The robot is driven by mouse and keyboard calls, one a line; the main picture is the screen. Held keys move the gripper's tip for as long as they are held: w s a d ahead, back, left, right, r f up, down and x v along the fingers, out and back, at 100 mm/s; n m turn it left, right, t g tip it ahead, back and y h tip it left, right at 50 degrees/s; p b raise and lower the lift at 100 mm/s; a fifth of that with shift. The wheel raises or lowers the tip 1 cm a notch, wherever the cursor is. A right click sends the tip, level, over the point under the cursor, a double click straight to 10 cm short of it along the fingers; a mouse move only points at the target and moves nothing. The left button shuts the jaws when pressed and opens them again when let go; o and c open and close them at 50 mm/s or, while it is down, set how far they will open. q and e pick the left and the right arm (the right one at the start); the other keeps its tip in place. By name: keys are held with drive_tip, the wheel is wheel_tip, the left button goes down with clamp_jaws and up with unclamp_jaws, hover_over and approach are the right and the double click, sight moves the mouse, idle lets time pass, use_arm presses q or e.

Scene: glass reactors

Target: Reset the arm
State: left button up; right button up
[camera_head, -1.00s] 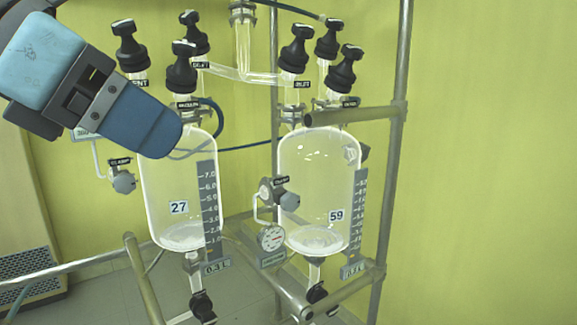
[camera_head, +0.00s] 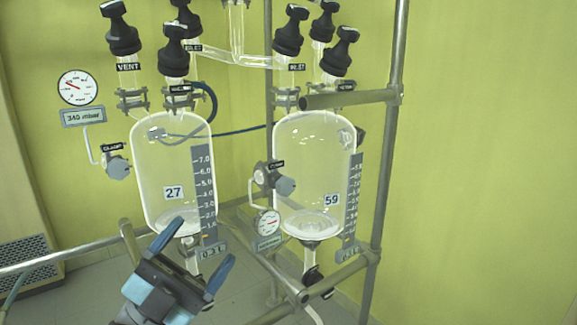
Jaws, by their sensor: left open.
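My left gripper (camera_head: 193,251) is at the bottom of the head view, in front of the lower end of the left glass reactor. Its two blue fingers point up and stand apart, with nothing seen held between them. The left reactor (camera_head: 150,165), labelled 27, is a clear vessel with black valve knobs on top. The right reactor (camera_head: 300,160), labelled 59, stands beside it. The gripper hides part of the left reactor's bottom outlet. Whether it touches the outlet or the frame cannot be told. My right gripper is not in view.
A metal pipe frame (camera_head: 386,150) surrounds the reactors, with a horizontal rail (camera_head: 60,256) at lower left. A round gauge (camera_head: 78,87) is at upper left, and a smaller gauge (camera_head: 266,222) sits between the vessels. The yellow wall at right is clear.

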use_arm(q)
drive_tip(key=a+f+n+t+y, duration=0.2)
drive_tip(key=f+n+y, duration=0.6)
drive_tip(key=f, duration=0.3)
drive_tip(key=a+f+n+t+y, duration=0.2)
drive_tip(key=f+n+y, duration=0.65)
drive_tip(key=f, duration=0.25)
drive_tip(key=s+a+f+n+g+y, duration=0.1)
drive_tip(key=s+f+n+g, duration=0.1)
drive_tip(key=s+f+g, duration=0.35)
drive_tip(key=s+f+n+g+y, duration=0.1)
drive_tip(key=s+f+n+g, duration=0.1)
drive_tip(key=s+f, duration=0.7)
wheel_tip(320, 180, up, 15)
drive_tip(key=a+p, duration=0.2)
drive_tip(key=p, duration=2.7)
drive_tip(key=shift+w+a+y, duration=0.3)
drive_tip(key=shift+w+y, duration=0.1)
drive_tip(key=shift+y, duration=0.05)
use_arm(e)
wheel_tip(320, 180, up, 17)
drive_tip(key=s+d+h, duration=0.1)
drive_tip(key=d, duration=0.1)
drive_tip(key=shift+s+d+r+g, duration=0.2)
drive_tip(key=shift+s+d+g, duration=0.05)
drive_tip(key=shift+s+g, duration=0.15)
